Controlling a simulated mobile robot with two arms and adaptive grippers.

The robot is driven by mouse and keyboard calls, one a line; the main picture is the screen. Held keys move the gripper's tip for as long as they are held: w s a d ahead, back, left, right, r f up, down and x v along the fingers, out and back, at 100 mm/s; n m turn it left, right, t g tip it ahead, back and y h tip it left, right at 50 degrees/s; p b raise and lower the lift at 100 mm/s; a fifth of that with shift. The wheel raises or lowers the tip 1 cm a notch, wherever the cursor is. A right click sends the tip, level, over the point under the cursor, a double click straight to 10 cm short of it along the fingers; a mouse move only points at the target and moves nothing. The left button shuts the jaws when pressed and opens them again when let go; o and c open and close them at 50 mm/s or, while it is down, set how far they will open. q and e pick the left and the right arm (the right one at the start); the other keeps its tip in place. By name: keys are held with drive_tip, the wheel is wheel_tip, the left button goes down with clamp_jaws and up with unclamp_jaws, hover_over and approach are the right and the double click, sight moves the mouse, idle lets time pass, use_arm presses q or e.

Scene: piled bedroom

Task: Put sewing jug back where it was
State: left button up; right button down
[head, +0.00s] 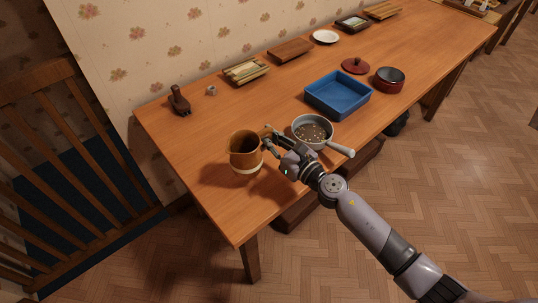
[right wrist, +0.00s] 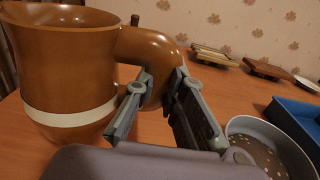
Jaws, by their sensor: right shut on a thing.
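The jug (head: 245,152) is brown with a cream band near its base and an open top. It is upright at the near left end of the wooden table. My right gripper (head: 268,143) is shut on the jug's handle, on the jug's right side. In the right wrist view the jug (right wrist: 62,65) fills the left, and the fingers of the gripper (right wrist: 160,105) close around its curved handle (right wrist: 150,48). I cannot tell whether the jug's base touches the table. My left gripper is not in view.
On the table (head: 200,155), a grey pan (head: 313,120) with small bits inside stands close to my right gripper. A wooden figure (head: 179,101) stands at the back left.

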wheel_tip(320, 180, down, 4)
drive_tip(key=b, duration=0.3)
drive_tip(key=shift+f, duration=0.1)
drive_tip(key=shift+f, duration=0.15)
drive_tip(key=c, duration=1.7)
unclamp_jaws()
drive_tip(key=shift+o, duration=0.2)
